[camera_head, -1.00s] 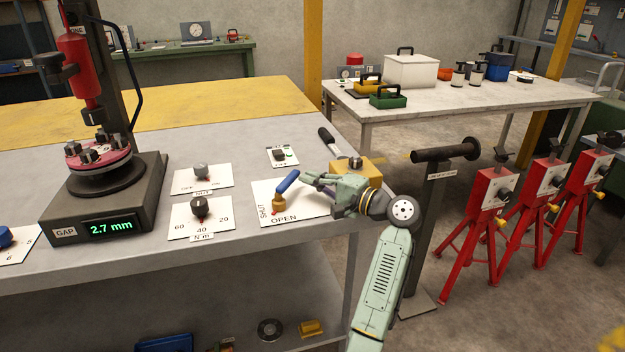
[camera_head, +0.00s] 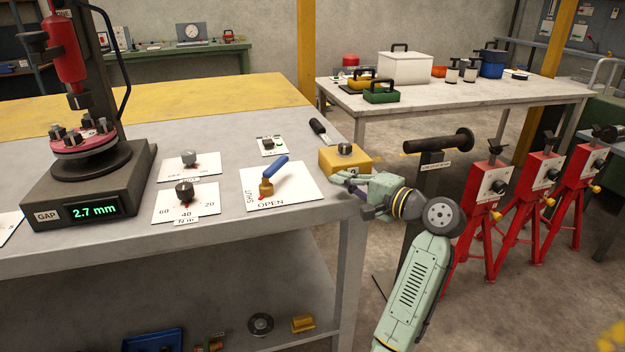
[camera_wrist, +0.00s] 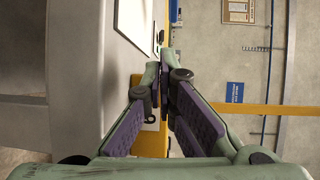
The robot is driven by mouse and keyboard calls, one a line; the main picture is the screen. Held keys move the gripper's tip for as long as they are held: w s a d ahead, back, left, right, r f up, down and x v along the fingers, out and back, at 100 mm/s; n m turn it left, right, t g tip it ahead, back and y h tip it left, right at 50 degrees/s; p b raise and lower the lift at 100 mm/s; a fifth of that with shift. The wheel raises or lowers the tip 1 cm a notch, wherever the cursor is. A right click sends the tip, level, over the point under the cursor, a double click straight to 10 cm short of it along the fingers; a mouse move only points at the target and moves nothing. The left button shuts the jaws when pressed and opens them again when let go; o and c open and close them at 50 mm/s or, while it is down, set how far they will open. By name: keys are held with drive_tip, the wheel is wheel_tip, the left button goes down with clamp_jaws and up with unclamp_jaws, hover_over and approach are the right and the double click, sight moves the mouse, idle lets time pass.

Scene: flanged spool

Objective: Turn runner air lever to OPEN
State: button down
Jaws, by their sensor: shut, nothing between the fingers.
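The runner air lever (camera_head: 274,169) has a blue handle on a brass valve body and stands on a white plate (camera_head: 300,190) marked SHUT along its left side and OPEN along its front edge. The handle slants up and to the right, away from the OPEN word. My gripper (camera_head: 336,177) is shut and empty, to the right of the plate and apart from the lever, in front of the yellow box. In the wrist view my gripper (camera_wrist: 166,58) shows its fingers together; the lever is not visible there.
A yellow box (camera_head: 334,163) with a knob sits at the bench's right edge, close to my fingers. Two dial plates (camera_head: 212,168) lie left of the lever, with the spool stand (camera_head: 75,190) beyond. A horizontal black bar on a post (camera_head: 440,143) and red stands (camera_head: 483,187) are to the right.

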drive_tip(key=s+a+f+m+t+h+b, duration=0.1)
drive_tip(key=s+a+m+t+h+b, duration=0.1)
drive_tip(key=h+b, duration=0.1)
drive_tip(key=shift+s+f+m, duration=0.3)
drive_tip(key=shift+s+f, duration=0.1)
drive_tip(key=s+a+r+m+t+h+b, duration=0.1)
drive_tip(key=s+r+m+t+h+b, duration=0.1)
drive_tip(key=s+t, duration=0.1)
drive_tip(key=p+x, duration=0.1)
drive_tip(key=x, duration=0.8)
drive_tip(key=shift+a, duration=0.25)
drive_tip(key=a, duration=0.1)
drive_tip(key=w+a+p, duration=0.1)
drive_tip(key=a, duration=0.1)
drive_tip(key=shift+w, duration=0.2)
drive_tip(key=shift+w+a, duration=0.15)
drive_tip(key=shift+a, duration=0.2)
